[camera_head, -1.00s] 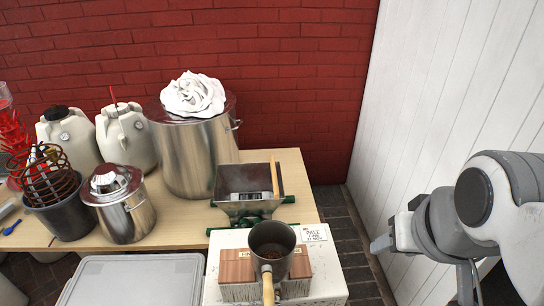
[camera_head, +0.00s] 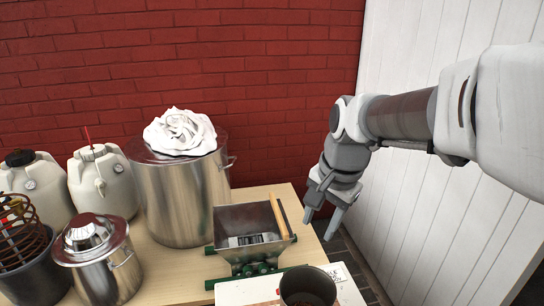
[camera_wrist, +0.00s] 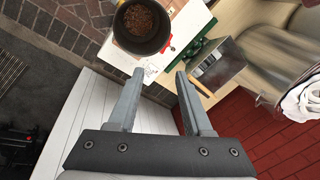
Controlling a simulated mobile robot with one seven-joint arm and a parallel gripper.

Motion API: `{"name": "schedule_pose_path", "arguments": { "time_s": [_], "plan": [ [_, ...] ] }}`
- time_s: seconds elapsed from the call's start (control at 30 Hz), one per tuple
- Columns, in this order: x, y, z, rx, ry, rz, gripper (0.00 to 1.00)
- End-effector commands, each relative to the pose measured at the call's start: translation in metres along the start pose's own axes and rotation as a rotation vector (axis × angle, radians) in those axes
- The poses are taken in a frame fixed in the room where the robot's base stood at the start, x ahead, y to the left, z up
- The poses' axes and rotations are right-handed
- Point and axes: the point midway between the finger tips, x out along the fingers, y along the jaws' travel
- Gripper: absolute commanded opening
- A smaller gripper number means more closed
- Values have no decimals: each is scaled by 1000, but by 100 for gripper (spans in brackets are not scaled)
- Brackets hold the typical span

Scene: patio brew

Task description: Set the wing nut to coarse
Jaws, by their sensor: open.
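The grain mill with its grey metal hopper (camera_head: 228,222) and green frame (camera_head: 262,284) stands near the table's right end. It also shows in the wrist view, hopper (camera_wrist: 217,66) and green frame (camera_wrist: 204,50). No wing nut is clear in the head view. My gripper (camera_head: 319,224) is open and empty, pointing down, right of the hopper and apart from it. In the wrist view my gripper (camera_wrist: 160,75) has its fingers spread.
A dark pot of grain (camera_head: 308,288) stands in front of the mill, near a white card (camera_head: 337,272). A large steel pot (camera_head: 184,190) with a white cloth (camera_head: 180,132) stands behind left. A smaller lidded pot (camera_head: 105,268) is further left. The white wall (camera_head: 420,210) is close on the right.

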Motion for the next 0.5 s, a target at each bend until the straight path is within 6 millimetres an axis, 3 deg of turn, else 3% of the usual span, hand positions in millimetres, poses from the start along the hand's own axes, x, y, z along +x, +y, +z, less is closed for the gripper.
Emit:
{"name": "schedule_pose_path", "arguments": {
  "time_s": [0.03, 0.5],
  "plan": [
    [21, -8, -4, 48, -15, 19, 50],
    [163, -71, -24, 493, -36, 188, 50]
  ]
}}
